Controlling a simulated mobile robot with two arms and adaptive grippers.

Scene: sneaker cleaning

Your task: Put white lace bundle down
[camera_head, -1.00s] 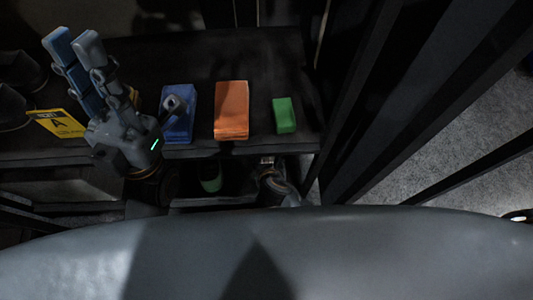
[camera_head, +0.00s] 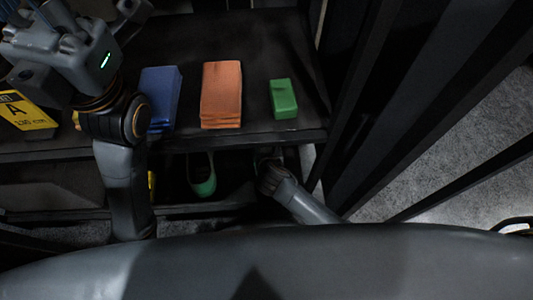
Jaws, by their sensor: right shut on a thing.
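I cannot make out any white lace bundle in this view.
A blue block (camera_head: 158,98), an orange folded stack (camera_head: 221,95) and a green block (camera_head: 284,98) stand on the shelf. A yellow card marked A (camera_head: 25,112) is at the left. A green-rimmed shoe (camera_head: 203,182) is below. Dark uprights stand at the right.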

